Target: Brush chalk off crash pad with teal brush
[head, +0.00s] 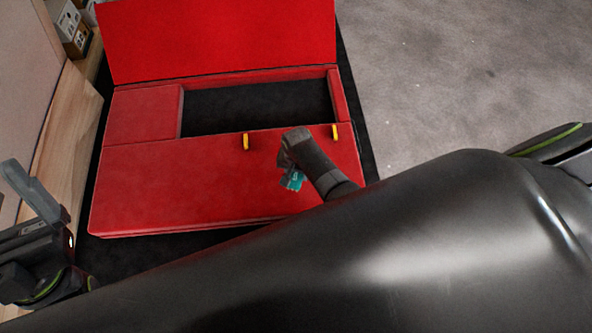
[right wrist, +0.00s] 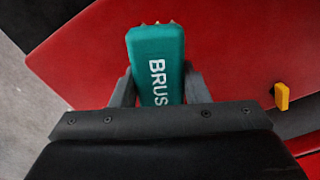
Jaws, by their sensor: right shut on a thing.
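The red crash pad (head: 160,190) lies on a dark mat, with an upright red flap (head: 220,40) at its back and a dark rectangular opening (head: 260,107). My right gripper (head: 289,160) is over the pad's front right part, shut on the teal brush (head: 292,181). In the right wrist view the teal brush (right wrist: 156,65) sits between both fingers with its lettering facing the camera. I cannot tell whether it touches the pad. No chalk marks are clear on the pad. My left gripper (head: 38,190) is at the left edge, away from the pad; its jaw gap is unclear.
Two yellow tabs (head: 246,142) stand at the opening's front edge. A wooden ledge (head: 68,140) runs along the left, with small boxes (head: 74,30) at the back. Bare grey floor (head: 470,70) is clear on the right. My dark arm covers the foreground.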

